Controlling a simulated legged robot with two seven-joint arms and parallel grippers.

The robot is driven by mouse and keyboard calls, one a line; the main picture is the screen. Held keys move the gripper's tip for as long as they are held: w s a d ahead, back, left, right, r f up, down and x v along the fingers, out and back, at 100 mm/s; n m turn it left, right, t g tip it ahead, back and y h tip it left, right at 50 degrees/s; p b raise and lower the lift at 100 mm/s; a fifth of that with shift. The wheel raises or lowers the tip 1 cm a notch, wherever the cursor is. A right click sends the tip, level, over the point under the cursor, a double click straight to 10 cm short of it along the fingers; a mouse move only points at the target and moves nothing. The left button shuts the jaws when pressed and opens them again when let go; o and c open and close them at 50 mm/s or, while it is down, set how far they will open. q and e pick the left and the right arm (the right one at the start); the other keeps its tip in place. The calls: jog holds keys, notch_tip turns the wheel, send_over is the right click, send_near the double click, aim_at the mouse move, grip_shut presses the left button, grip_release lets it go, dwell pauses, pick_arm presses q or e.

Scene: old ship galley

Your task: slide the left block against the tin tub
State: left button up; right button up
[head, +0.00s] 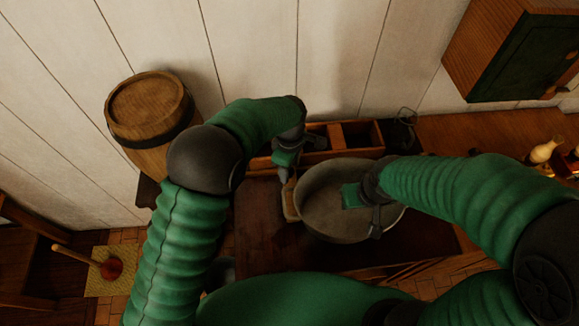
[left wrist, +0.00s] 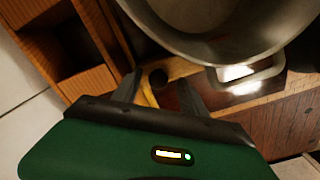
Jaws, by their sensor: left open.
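The tin tub (head: 330,225) is a wide grey round vessel on the dark table. It also shows at the top of the left wrist view (left wrist: 215,48), with a metal handle. A narrow tan wooden block (head: 290,207) lies close at the tub's left side; whether they touch is unclear. My left gripper (head: 287,180) points down at the block's far end. In the left wrist view its fingers (left wrist: 160,98) are apart, with tan wood (left wrist: 178,70) at and beyond their tips. My right gripper (head: 374,222) is over the tub's right part; its jaws are unclear.
A wooden compartment box (head: 357,134) stands behind the tub, with a dark wire-handled item (head: 401,130) beside it. A barrel (head: 148,105) stands at the left. Bottles (head: 545,150) stand on the right counter. The dark tabletop (head: 262,235) left of the tub is clear.

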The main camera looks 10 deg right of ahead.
pick_arm(q)
jog(key=shift+w, duration=0.1)
jog(key=shift+r, duration=0.25)
notch_tip(320, 180, up, 16)
jog(key=b, duration=0.1)
jog(key=shift+r, duration=0.15)
jog(key=s+a+f+m+t, duration=0.1)
jog(key=s+a+f+m, duration=0.1)
jog(key=a, duration=0.5)
jog(key=s+a+f+m, duration=0.1)
jog(key=a+f+m, duration=0.2)
jog(key=a, duration=0.4)
jog(key=s+a+f+m, duration=0.2)
jog(key=s+a+m, duration=0.1)
jog(key=s+a, duration=0.2)
jog(key=s+a+f+m+t, duration=0.1)
jog(key=s+a+f+m, duration=0.2)
jog(key=s+a, duration=0.2)
jog(key=s, duration=0.3)
jog(key=shift+a+f+t, duration=0.3)
jog(key=shift+a, duration=0.1)
